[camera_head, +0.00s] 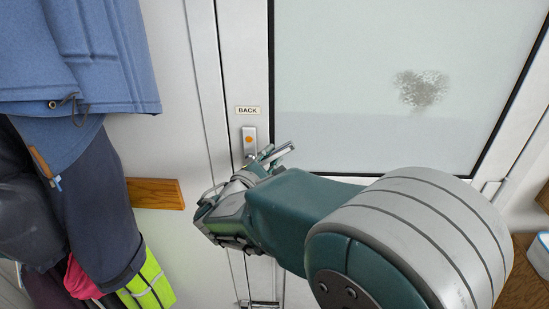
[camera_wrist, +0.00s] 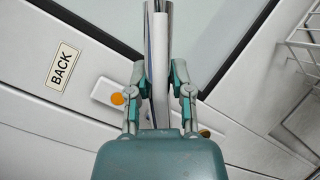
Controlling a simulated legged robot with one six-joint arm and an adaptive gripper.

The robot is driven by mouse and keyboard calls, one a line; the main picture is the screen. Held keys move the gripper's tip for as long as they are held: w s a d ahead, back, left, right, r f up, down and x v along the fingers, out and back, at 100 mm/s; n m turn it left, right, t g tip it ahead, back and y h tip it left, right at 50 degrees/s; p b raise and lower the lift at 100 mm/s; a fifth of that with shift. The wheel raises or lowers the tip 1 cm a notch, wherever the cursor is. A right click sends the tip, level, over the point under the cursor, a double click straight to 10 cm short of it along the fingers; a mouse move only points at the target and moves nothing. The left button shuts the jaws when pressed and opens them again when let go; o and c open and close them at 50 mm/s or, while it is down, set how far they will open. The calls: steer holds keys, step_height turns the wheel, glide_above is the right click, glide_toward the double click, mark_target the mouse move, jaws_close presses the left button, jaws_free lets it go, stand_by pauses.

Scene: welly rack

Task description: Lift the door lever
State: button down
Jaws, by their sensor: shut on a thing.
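The door lever is a silver bar (camera_wrist: 158,30) in the wrist view, running lengthwise between my two fingers. My gripper (camera_wrist: 160,80) is shut on it, with one green and grey finger against each side. In the head view my gripper (camera_head: 268,157) is at the door's left edge, just below and right of the pale lock plate (camera_head: 249,134) with an orange dot. The lever's far end shows past the fingers there (camera_head: 285,149). The lever's root is hidden behind my gripper and wrist.
A "BACK" label (camera_head: 248,110) is above the plate. The door has a frosted pane (camera_head: 350,60) in a black frame. Blue and dark coats (camera_head: 95,60) hang at the left beside a wooden rail (camera_head: 157,193). A wooden surface (camera_head: 525,275) is at lower right.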

steer(key=shift+a+f, duration=0.15)
steer(key=shift+a, duration=0.05)
steer(key=c, duration=0.5)
jaws_free()
steer(key=shift+a, duration=0.2)
steer(key=shift+d, duration=0.1)
steer(key=shift+s, duration=0.35)
steer(key=v, duration=1.1)
steer(key=shift+a+f, duration=0.15)
steer(key=shift+a, duration=0.2)
